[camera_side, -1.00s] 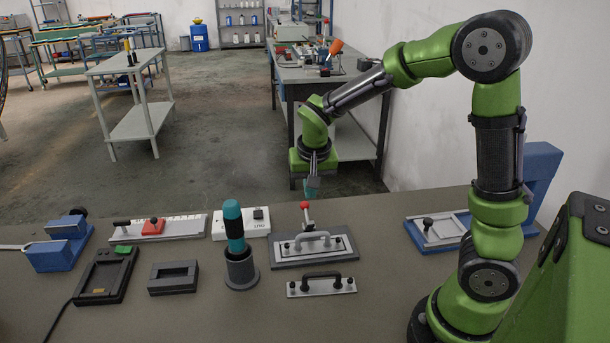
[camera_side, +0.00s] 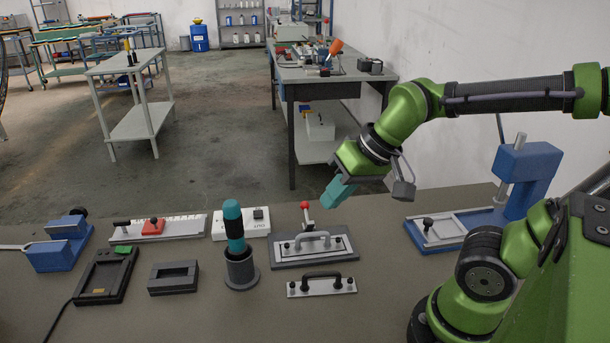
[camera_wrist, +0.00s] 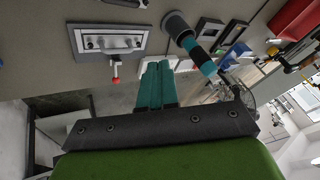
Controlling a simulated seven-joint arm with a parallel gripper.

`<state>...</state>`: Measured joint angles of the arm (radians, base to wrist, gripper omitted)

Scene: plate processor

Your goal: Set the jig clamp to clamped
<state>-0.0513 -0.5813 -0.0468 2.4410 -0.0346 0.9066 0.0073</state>
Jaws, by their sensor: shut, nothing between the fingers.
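The jig (camera_side: 347,252) is a dark base on the bench with a silver handled plate (camera_side: 300,250) on it. Its clamp lever (camera_side: 306,217) stands roughly upright at the back edge, with a red knob on top. In the wrist view the jig (camera_wrist: 78,46) is at the upper left, and the red-tipped lever (camera_wrist: 115,72) points toward my gripper. My gripper (camera_side: 334,198) has teal fingers, pressed together and empty. It is above the bench's back edge, a little right of the lever and apart from it. In the wrist view the fingers (camera_wrist: 156,70) are side by side.
A second handled plate (camera_side: 322,285) lies in front of the jig. A holder (camera_side: 241,270) with a teal-and-black tool stands to the left. A white CutIT box (camera_side: 228,229) is behind it. A blue press (camera_side: 527,175) stands at right; the bench between it and the jig is clear.

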